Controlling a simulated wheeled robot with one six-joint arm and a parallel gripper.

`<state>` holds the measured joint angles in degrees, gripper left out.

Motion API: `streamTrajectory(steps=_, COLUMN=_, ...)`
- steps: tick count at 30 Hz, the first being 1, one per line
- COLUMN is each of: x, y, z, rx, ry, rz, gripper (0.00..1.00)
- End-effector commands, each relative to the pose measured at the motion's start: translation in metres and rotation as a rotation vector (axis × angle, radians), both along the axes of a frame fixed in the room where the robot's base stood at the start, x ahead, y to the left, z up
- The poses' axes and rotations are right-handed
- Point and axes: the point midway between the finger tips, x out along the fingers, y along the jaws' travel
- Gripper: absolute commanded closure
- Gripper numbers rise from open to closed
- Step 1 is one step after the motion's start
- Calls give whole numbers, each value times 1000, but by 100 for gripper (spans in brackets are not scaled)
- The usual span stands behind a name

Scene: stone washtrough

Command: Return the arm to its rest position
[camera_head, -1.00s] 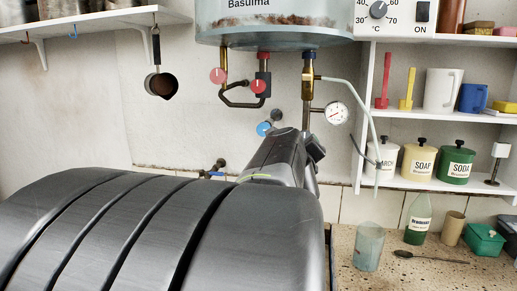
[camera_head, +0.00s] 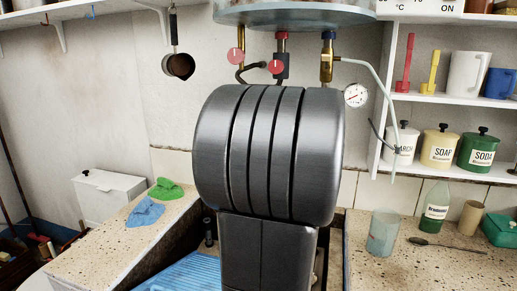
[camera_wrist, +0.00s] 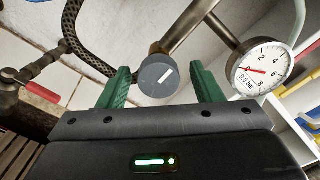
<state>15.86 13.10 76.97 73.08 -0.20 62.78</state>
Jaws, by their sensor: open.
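My gripper (camera_wrist: 162,88) shows in the wrist view with its two green fingers apart and nothing between them. A grey knob (camera_wrist: 158,76) with a white mark lies beyond the gap between the fingers, and I cannot tell how near it is. A pressure gauge (camera_wrist: 262,70) with its red needle near the low end is right of the fingers; it also shows in the head view (camera_head: 355,95). In the head view my dark arm covers the middle of the picture and hides my gripper and part of the trough.
A speckled stone counter (camera_head: 400,268) at the right holds a clear cup (camera_head: 383,232), a green bottle (camera_head: 435,206) and a spoon (camera_head: 440,245). Shelves with jars (camera_head: 440,147) stand behind. Green (camera_head: 166,189) and blue (camera_head: 145,212) cloths lie on the left ledge. A dipper (camera_head: 178,65) hangs on the wall.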

Motion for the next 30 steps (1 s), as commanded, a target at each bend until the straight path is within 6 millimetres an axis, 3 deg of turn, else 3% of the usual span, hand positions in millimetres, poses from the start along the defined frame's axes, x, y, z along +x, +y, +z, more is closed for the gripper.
streamTrajectory(steps=6, x=12, y=-4, z=0, rx=0, ry=0, rz=0, gripper=41)
streamTrajectory(steps=19, x=10, y=-3, z=0, rx=-1, ry=0, rz=0, gripper=41)
streamTrajectory(steps=23, x=1, y=0, z=0, rx=0, ry=-1, rz=0, gripper=41)
streamTrajectory(steps=30, x=-33, y=10, z=2, rx=0, ry=-2, rz=1, gripper=41)
